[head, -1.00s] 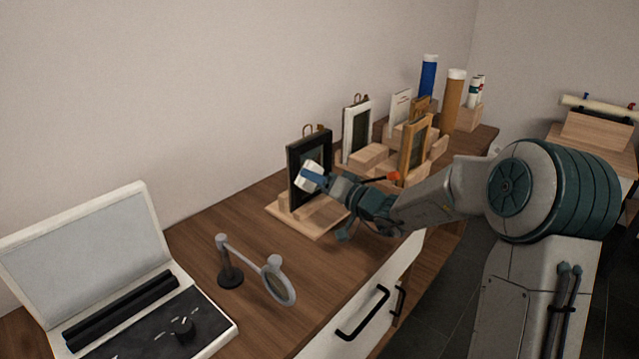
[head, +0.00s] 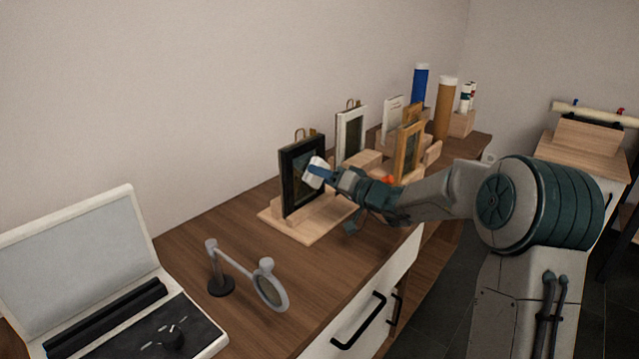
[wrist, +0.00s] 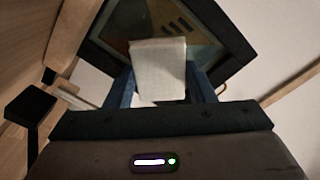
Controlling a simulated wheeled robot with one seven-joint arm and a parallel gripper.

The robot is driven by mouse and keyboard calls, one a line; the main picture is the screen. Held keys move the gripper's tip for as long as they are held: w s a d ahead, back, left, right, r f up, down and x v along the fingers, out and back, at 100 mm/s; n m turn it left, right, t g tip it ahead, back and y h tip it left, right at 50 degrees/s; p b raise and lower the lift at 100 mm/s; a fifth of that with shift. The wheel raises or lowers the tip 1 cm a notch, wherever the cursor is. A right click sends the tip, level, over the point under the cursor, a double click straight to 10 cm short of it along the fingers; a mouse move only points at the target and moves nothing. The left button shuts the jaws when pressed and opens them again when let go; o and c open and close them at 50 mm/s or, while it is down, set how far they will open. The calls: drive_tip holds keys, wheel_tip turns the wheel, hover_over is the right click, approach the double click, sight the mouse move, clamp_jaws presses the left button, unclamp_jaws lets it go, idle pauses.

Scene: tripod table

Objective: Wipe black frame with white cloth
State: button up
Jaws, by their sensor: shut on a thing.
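The black frame (head: 290,192) stands upright on a light wooden stand (head: 290,228) on the table. My gripper (head: 322,174) is in front of its right side. It is shut on the white cloth (head: 313,178), which looks like a small folded pad. In the wrist view the cloth (wrist: 158,68) sits between the two blue fingers, in front of the black frame (wrist: 238,45) and its dark picture. The cloth covers part of the frame's lower middle there. I cannot tell whether the cloth touches the frame.
A magnifier on a stand (head: 265,285) and an open white case (head: 85,265) are at the left front. A white frame (head: 350,135) and a tan wooden frame (head: 408,150) stand behind, with a blue tube (head: 420,88) and an orange tube (head: 445,108) farther back.

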sight(297, 180)
drive_tip(key=shift+w+d+f+b, duration=0.1)
drive_tip(key=shift+w+d+b, duration=0.45)
drive_tip(key=shift+w, duration=0.2)
drive_tip(key=shift+b, duration=0.55)
drive_tip(key=shift+s+a+b, duration=1.15)
drive_tip(key=shift+s+b, duration=0.25)
drive_tip(key=shift+b, duration=1)
drive_tip(key=s+b, duration=0.1)
drive_tip(key=s+a+b, duration=0.1)
drive_tip(key=b, duration=0.1)
drive_tip(key=shift+a+f, duration=0.1)
drive_tip(key=shift+a, duration=0.2)
drive_tip(key=shift+s+a+b, duration=0.3)
drive_tip(key=shift+s+b, duration=0.15)
drive_tip(key=shift+b, duration=0.3)
